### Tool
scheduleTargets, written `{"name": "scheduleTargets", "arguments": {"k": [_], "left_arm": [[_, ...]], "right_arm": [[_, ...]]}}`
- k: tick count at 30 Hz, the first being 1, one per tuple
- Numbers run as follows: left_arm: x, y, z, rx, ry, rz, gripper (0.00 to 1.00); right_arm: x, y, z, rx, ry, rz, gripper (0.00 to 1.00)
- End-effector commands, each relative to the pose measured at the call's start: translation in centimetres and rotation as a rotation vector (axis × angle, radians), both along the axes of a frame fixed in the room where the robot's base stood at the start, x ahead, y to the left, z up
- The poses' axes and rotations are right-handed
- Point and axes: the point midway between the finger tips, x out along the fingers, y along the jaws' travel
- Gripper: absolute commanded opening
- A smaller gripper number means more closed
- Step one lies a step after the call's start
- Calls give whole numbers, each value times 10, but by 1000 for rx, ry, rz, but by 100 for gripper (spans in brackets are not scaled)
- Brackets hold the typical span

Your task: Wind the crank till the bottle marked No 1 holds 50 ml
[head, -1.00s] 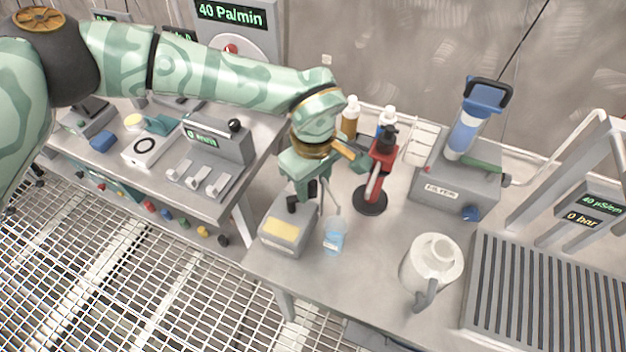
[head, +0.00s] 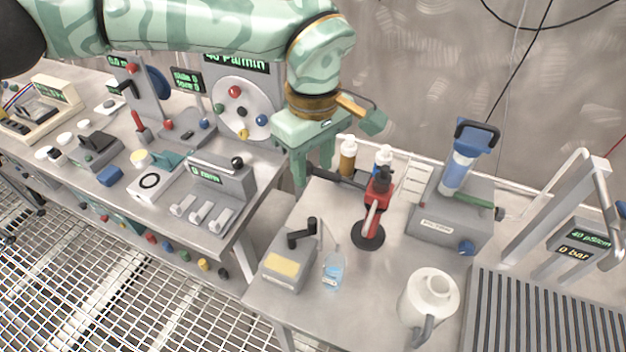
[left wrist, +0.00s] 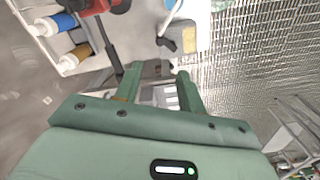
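A grey pump box (head: 290,265) with a yellow label stands near the front left of the right-hand bench. Its black crank (head: 302,234) is on top. The box also shows in the left wrist view (left wrist: 187,40). A small clear bottle (head: 333,271) with pale blue liquid stands upright just right of the box. Its marking and level are too small to read. My left gripper (head: 312,172) is above and behind the crank, clear of it. Its fingers are apart with nothing between them in the left wrist view (left wrist: 157,82). My right gripper is not in view.
A red dispenser stand (head: 375,205) and pump bottles (head: 348,155) stand behind the bottle. A white jug (head: 428,300) and a filter unit (head: 452,215) stand to the right. The left bench carries a box with levers (head: 210,195). Bench surface in front of the bottle is clear.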

Motion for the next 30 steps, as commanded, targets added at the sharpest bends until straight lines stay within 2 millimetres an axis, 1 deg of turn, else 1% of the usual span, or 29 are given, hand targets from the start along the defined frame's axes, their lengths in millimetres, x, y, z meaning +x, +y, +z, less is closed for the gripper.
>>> {"name": "scheduleTargets", "arguments": {"k": [1, 4, 10, 11, 13, 14, 17, 18, 20, 21, 22, 23, 24, 26, 27, 29, 30], "left_arm": [[0, 0, 4, 0, -1, 0, 40], [0, 0, 7, -1, -1, -1, 40], [0, 0, 7, -1, 1, -1, 40], [0, 0, 7, -1, 1, -1, 37], [-1, -2, 4, -10, 10, -2, 36], [-3, -4, 1, -24, 25, -3, 36], [-18, -19, -21, -133, 136, -11, 36], [-26, -27, -32, -209, 207, -12, 36], [-36, -37, -47, -352, 333, -4, 36], [-39, -40, -56, -463, 420, 11, 36], [-38, -39, -62, -549, 484, 28, 36], [-36, -35, -67, -637, 542, 52, 36], [-29, -25, -75, -751, 612, 88, 36], [-16, -2, -90, -911, 690, 156, 36], [-7, 18, -101, -1008, 728, 206, 36], [6, 50, -119, -1132, 761, 283, 36], [13, 72, -131, -1201, 770, 332, 36]], "right_arm": [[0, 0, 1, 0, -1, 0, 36], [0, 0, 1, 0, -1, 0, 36], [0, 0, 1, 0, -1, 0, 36], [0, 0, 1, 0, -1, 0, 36], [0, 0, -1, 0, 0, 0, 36], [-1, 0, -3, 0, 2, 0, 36], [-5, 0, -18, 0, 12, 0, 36], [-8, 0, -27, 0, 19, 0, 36], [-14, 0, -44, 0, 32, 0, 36], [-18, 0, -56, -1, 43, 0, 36], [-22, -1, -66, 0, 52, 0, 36], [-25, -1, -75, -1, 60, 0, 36], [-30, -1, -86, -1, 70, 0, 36], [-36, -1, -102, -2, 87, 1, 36], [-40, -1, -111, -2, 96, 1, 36], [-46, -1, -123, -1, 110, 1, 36], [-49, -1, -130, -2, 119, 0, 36]]}}
